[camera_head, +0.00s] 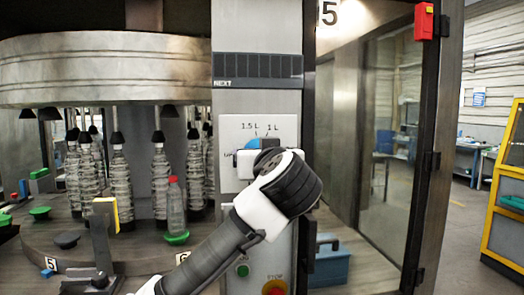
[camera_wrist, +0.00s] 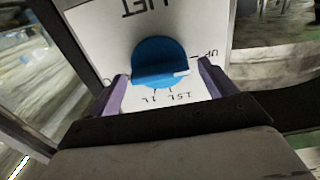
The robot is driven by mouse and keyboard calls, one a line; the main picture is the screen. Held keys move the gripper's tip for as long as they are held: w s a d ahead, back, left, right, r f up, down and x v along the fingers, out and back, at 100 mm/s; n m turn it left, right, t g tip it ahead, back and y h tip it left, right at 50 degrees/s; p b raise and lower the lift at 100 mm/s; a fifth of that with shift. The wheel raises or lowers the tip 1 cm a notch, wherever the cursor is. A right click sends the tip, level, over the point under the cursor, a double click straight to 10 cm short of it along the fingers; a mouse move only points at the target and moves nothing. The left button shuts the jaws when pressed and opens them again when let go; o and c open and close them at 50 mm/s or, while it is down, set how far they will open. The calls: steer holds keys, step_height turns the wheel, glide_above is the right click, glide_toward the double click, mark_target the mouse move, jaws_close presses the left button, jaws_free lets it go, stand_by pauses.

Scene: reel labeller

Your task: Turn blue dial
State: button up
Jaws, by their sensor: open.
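The blue dial (camera_wrist: 158,58) is round with a raised grip bar and sits on a white panel (camera_wrist: 105,35). A white mark shows at the bar's right end in the wrist view. Upside-down lettering there reads LIFT, UP, 1.5 L and 1 L. My gripper (camera_wrist: 162,72) is open, with one purple finger on each side of the dial. I cannot tell whether either finger touches it. In the head view only the upper left part of the dial (camera_head: 252,143) shows; my wrist hides the rest, and the fingers are mostly hidden.
Below the panel are a green button (camera_head: 242,270) and a red stop button (camera_head: 274,288). At left a carousel (camera_head: 110,68) holds several bottles. A glass door with a dark frame (camera_head: 432,150) stands open at right, with a blue box (camera_head: 330,265) behind my arm.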

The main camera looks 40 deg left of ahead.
steer(key=c, duration=1)
steer(key=shift+o, duration=0.2)
